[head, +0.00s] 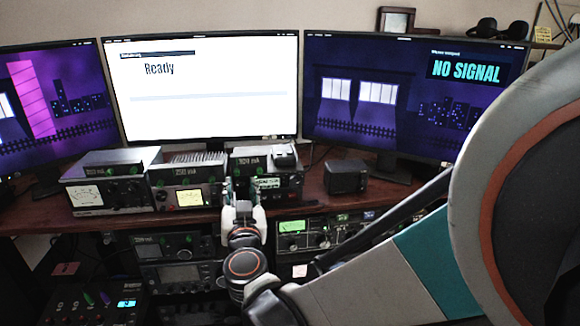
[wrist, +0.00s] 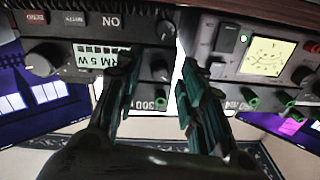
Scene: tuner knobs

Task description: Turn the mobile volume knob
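My gripper (head: 242,188) is in front of the black radio stack right of centre on the desk. In the wrist view, my gripper (wrist: 158,66) has its two green-padded fingers apart, with nothing visibly held. A black radio (wrist: 75,30) with a lit display reading "RM 5W" fills the upper left there. A large black knob (wrist: 42,60) is on its left part. Smaller dark knobs (wrist: 165,30) are near its right end, one above the other, the lower close to the gap between the fingertips. I cannot tell which is the volume knob, or whether a finger touches one.
The wrist view appears upside down. A meter unit (wrist: 258,58) with green terminals stands beside the radio. In the head view, several other units line the desk (head: 330,200), with a small black box (head: 346,176) at right. Three monitors stand behind; more radios sit below.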

